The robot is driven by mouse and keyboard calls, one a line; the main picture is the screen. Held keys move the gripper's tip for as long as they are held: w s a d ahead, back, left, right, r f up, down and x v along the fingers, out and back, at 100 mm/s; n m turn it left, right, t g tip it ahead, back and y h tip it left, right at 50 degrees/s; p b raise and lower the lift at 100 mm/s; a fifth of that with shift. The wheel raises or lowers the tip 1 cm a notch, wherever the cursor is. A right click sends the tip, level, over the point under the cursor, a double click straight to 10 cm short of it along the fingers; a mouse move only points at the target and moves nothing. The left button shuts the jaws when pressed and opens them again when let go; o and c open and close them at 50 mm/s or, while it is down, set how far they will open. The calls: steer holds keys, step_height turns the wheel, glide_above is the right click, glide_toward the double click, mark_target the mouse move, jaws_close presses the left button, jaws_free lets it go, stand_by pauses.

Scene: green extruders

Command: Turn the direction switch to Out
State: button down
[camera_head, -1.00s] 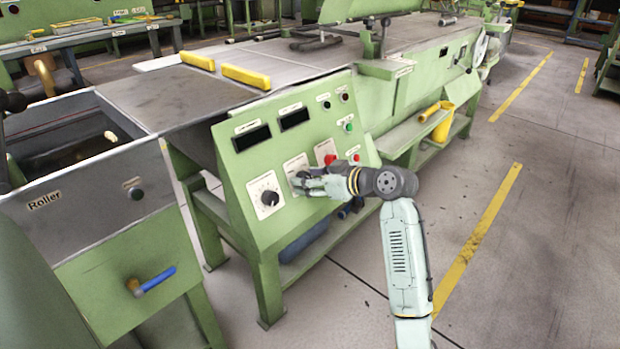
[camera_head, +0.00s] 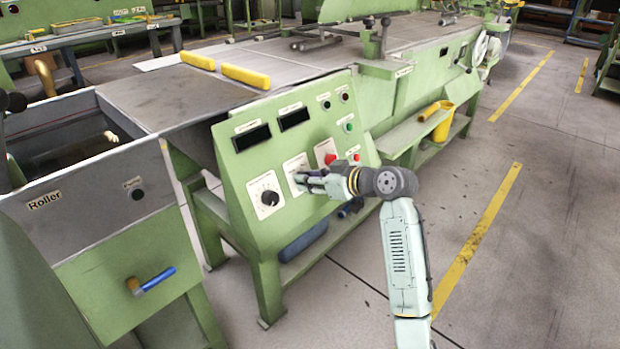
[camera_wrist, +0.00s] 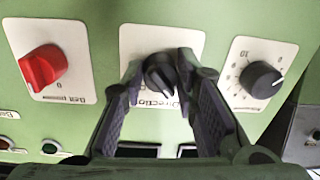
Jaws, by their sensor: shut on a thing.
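The direction switch (camera_wrist: 158,78) is a black knob on a white plate marked "Direction", upside down in the wrist view. My gripper (camera_wrist: 161,63) has a dark finger on either side of this knob and is shut on it. The knob's black pointer ridge lies aslant in the wrist view. The In and Out marks cannot be read. In the head view my gripper (camera_head: 304,180) is at the sloped green control panel (camera_head: 243,177), and its fingers hide the knob. The upper part of the white direction plate (camera_head: 296,163) shows above them.
A black dial (camera_head: 269,197) sits left of the switch, and a red knob (camera_wrist: 42,68) sits on its other side. Two dark displays (camera_head: 251,138) and several buttons lie higher on the panel. The floor right of my arm is clear.

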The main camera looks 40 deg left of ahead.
steer(key=shift+r+m+p, duration=0.1)
steer(key=shift+m+p, duration=0.2)
steer(key=shift+p, duration=0.05)
steer(key=m+p, duration=0.2)
steer(key=p, duration=0.1)
steer(key=shift+r+m, duration=0.15)
steer(key=shift+m, duration=0.25)
steer(key=m+p, duration=0.5)
steer(key=shift+s+m+p, duration=0.1)
steer(key=shift+m+p, duration=0.2)
steer(key=shift+p, duration=0.05)
steer(key=m+p, duration=0.3)
steer(key=shift+y+p, duration=0.3)
steer(key=shift+p, duration=0.05)
steer(key=shift+f+m+t+p, duration=0.2)
steer(key=shift+m+t+p, duration=0.1)
steer(key=shift+m+p, duration=1.55)
steer(key=shift+m, duration=0.25)
steer(key=c, duration=1.3)
jaws_free()
steer(key=shift+d, duration=0.1)
